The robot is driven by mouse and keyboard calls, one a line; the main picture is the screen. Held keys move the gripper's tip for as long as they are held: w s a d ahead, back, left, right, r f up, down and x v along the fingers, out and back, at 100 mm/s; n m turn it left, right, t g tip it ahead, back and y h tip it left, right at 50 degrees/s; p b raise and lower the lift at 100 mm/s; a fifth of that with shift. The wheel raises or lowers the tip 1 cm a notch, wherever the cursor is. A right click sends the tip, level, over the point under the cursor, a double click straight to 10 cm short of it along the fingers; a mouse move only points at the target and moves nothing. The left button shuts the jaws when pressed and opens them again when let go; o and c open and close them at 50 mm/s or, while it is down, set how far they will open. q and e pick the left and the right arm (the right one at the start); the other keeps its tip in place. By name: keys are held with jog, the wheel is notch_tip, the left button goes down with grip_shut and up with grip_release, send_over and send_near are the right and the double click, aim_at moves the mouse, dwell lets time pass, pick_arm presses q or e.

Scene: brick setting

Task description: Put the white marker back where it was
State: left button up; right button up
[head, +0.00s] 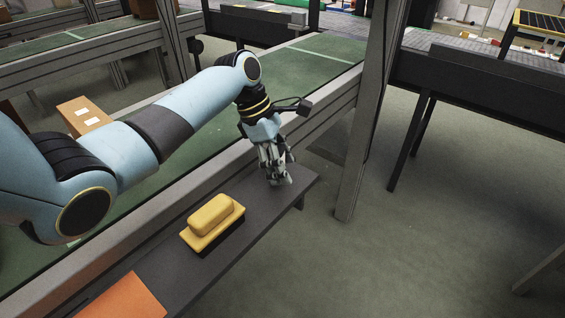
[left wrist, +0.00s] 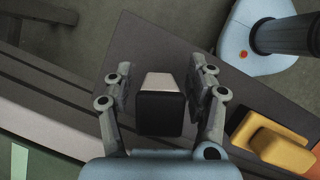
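My left gripper (head: 274,180) is low over the far end of a narrow dark shelf (head: 225,262). In the left wrist view, the two fingers of the left gripper (left wrist: 160,95) are apart, one on each side of a block-like object (left wrist: 159,112). This object has a black near face and a pale whitish side. It may be the white marker seen nearly end-on, but I cannot be sure. Narrow gaps seem to show between it and the fingers. In the head view the fingers hide it. My right gripper is not in view.
A yellow eraser-like block (head: 212,222) with a dark base lies on the shelf, nearer than the gripper. An orange item (head: 125,298) lies at the shelf's near end. A green-topped conveyor (head: 335,48) runs alongside. Open floor (head: 300,270) lies right of the shelf.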

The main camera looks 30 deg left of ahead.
pick_arm(q)
jog(key=shift+r, duration=0.25)
jog(key=p+v, duration=0.1)
jog(key=v, duration=1)
jog(key=shift+r+p, duration=0.35)
jog(key=shift+r, duration=0.05)
jog(key=shift+s+a, duration=0.1)
